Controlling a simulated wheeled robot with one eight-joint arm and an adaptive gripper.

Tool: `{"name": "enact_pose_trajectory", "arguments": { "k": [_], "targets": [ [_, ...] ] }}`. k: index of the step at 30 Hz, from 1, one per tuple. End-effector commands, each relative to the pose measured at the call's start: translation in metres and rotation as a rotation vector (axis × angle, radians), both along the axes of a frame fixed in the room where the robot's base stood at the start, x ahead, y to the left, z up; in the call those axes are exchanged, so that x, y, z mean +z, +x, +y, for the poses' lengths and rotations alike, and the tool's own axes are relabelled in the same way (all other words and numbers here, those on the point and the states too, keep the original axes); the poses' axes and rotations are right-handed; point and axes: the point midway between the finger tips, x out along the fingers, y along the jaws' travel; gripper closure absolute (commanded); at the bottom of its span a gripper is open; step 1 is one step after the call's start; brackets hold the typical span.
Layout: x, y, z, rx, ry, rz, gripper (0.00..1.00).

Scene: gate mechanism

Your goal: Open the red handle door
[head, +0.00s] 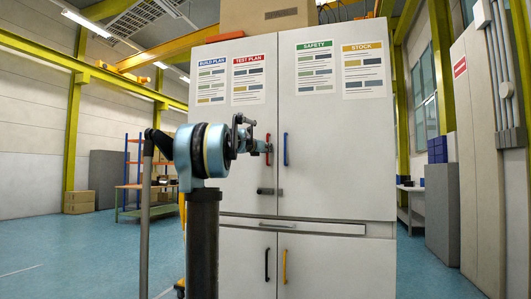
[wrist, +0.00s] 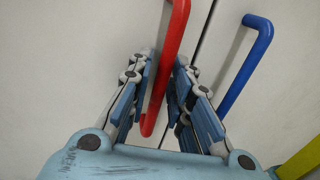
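The red handle (head: 268,149) is an upright bar on the left upper door (head: 236,130) of a tall white cabinet. The door is closed, flush with the right upper door. My gripper (head: 262,147) is at the red handle. In the wrist view the red handle (wrist: 170,65) runs at a slant between the two blue-grey fingers of my gripper (wrist: 164,62). The fingers stand apart on either side of the bar, with a narrow gap visible; firm contact does not show.
A blue handle (head: 285,149) is just right of the red one, on the other door; it also shows in the wrist view (wrist: 245,60). Below are a black handle (head: 267,264) and a yellow handle (head: 285,266). A grey latch (head: 268,191) sits under the upper handles. Floor at left is clear.

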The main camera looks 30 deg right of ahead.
Motion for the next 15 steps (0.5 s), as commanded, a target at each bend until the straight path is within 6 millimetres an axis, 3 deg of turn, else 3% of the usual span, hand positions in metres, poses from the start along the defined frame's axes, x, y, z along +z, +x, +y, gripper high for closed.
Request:
{"name": "enact_pose_trajectory", "arguments": {
  "k": [12, 15],
  "targets": [
    [-0.0001, 0.0032, -0.0054, 0.001, 0.0, 0.0, 0.81],
    [-0.0001, 0.0032, -0.0055, 0.001, 0.0, 0.0, 1.0]
  ]
}}
